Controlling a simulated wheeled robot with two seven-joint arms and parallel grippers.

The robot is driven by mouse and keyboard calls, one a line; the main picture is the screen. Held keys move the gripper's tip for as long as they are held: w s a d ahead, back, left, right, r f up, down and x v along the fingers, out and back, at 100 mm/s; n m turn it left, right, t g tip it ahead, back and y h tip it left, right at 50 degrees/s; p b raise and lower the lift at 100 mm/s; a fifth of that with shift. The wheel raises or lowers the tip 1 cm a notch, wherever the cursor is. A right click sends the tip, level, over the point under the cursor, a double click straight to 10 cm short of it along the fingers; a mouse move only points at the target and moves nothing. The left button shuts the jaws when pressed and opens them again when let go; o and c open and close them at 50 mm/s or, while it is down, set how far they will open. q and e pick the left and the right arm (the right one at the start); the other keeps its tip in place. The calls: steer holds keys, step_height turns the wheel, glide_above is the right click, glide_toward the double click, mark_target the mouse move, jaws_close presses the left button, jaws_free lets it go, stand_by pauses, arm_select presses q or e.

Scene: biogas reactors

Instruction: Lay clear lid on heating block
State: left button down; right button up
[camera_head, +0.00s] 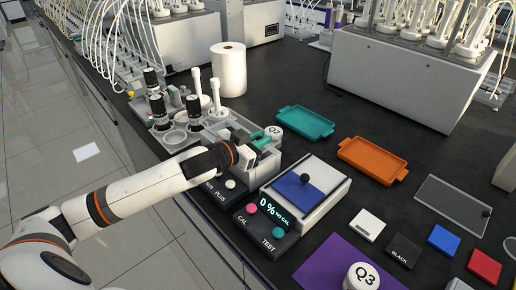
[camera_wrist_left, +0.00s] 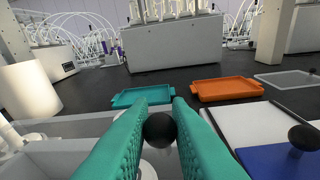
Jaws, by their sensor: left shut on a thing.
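My left gripper (camera_head: 262,144) is over the grey unit with PLUS lettering (camera_head: 222,192). In the left wrist view its teal fingers (camera_wrist_left: 160,130) are closed around a black ball knob (camera_wrist_left: 160,129). What the knob belongs to is mostly hidden by the fingers. A clear flat plate (camera_head: 452,202) with a black knob near one corner lies on the bench at right. It also shows at the right of the left wrist view (camera_wrist_left: 288,80), apart from the gripper. I cannot tell surely which unit is the heating block. My right gripper is out of view.
A meter with a blue and white top (camera_head: 308,184) stands right of the gripper. Beyond lie a teal tray (camera_head: 303,135) and an orange tray (camera_head: 372,173). A white roll (camera_head: 229,70) and black-capped bottles stand behind. Coloured tiles and a Q3 jar (camera_head: 362,277) are at front right.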

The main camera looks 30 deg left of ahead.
arm_select(q)
step_height(320, 180, down, 3)
steer(key=shift+f, duration=0.1)
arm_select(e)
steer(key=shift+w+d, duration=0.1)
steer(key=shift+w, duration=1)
arm_select(q)
steer(key=c, duration=1.3)
jaws_free()
steer(key=shift+c, duration=0.2)
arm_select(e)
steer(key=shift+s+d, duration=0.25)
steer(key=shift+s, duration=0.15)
arm_select(q)
steer(key=shift+s+a, duration=0.1)
steer(key=shift+s, duration=0.4)
steer(key=b+v, duration=0.1)
steer(key=v, duration=0.7)
steer(key=shift+s, duration=0.3)
steer(key=shift+v, duration=1.25)
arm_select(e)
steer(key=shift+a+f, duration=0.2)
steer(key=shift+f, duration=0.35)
arm_select(q)
steer(key=shift+r, duration=0.2)
steer(key=shift+f, duration=0.1)
